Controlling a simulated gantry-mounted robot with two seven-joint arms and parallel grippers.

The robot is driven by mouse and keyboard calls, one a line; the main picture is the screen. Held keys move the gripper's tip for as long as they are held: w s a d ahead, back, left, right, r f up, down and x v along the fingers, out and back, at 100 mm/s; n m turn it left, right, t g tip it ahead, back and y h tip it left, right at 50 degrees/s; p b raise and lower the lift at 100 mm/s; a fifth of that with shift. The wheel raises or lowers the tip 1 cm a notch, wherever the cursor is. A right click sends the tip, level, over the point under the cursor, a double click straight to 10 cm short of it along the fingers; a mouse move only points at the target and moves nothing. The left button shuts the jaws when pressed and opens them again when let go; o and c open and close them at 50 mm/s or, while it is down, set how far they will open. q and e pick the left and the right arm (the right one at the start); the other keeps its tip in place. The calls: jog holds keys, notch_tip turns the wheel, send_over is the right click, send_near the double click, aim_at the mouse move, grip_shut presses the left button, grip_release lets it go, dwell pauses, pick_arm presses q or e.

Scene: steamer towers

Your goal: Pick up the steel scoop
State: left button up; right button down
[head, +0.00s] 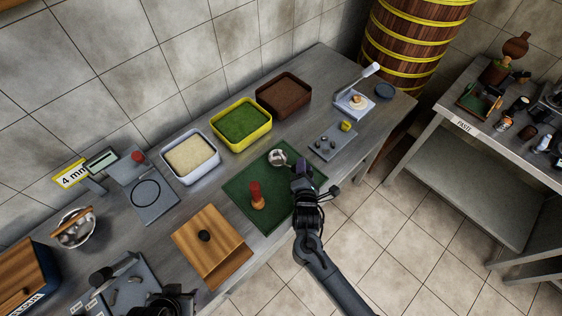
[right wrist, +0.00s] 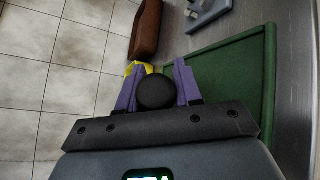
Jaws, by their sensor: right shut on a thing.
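The steel scoop (head: 278,157) shows its round bowl at the far corner of the green mat (head: 240,186). My right gripper (head: 301,178) is at the mat's right side, shut on the scoop's handle. In the right wrist view its purple fingers (right wrist: 157,88) stand on either side of the dark round handle end (right wrist: 156,92). The fingers and hand hide most of the handle. I cannot tell whether the scoop touches the mat. A dark part at the bottom left edge of the head view looks like my left gripper (head: 168,302); its fingers are unclear.
A red-topped wooden tool (head: 256,196) stands on the mat. Behind are bins of pale grain (head: 191,158), green (head: 241,122) and brown (head: 284,95) filling. A wooden box (head: 211,245) is left of the mat. A small press (head: 355,100) stands at the far right.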

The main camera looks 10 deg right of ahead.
jog(key=shift+r, duration=0.15)
jog(key=shift+r, duration=0.45)
jog(key=s+d+r+p, duration=0.2)
jog(key=s+d+r, duration=0.2)
jog(key=d+r, duration=0.6)
jog(key=shift+d, duration=0.45)
